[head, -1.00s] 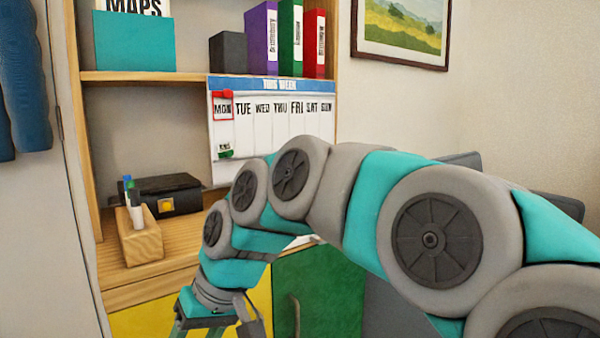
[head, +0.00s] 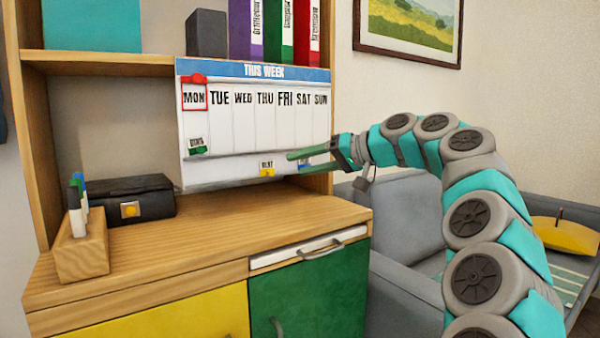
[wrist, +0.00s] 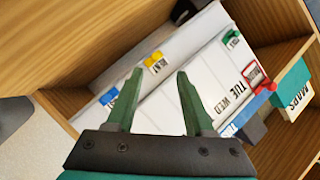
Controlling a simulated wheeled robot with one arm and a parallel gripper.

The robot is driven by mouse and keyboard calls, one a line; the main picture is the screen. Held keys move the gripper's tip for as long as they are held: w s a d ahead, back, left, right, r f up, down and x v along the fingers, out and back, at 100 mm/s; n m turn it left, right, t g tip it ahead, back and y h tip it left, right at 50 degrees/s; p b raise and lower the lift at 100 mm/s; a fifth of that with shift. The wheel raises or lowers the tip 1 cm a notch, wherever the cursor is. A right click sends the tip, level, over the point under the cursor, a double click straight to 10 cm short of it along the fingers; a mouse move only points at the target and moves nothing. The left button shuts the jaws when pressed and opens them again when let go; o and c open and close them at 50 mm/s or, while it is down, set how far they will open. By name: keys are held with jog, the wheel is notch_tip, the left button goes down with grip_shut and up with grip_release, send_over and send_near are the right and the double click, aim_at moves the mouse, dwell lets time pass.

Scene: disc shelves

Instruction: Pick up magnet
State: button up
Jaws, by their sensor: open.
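The magnets sit on the white week board (head: 230,125). A yellow magnet with a small card (head: 267,169) is at its lower edge, and it also shows in the wrist view (wrist: 154,61). A blue magnet with a card (head: 304,165) is to its right, partly hidden by my fingers; it also shows in the wrist view (wrist: 109,97). A green magnet with a card (head: 198,147) hangs under MON and shows in the wrist view (wrist: 232,38). My gripper (head: 295,162) is open and empty at the board's lower right. In the wrist view, the yellow magnet lies beyond the fingertips (wrist: 160,73).
A red frame (head: 194,94) surrounds MON. Below the board is a wooden desk top (head: 240,225) with a pen holder (head: 82,250) and black box (head: 128,200) at left. The shelf's right side panel (head: 325,40) is near my gripper. A grey sofa (head: 405,215) stands right.

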aim_at(270, 169)
jog(key=x, duration=0.7)
jog(key=shift+w+f, duration=0.35)
grip_shut()
dwell(0.4)
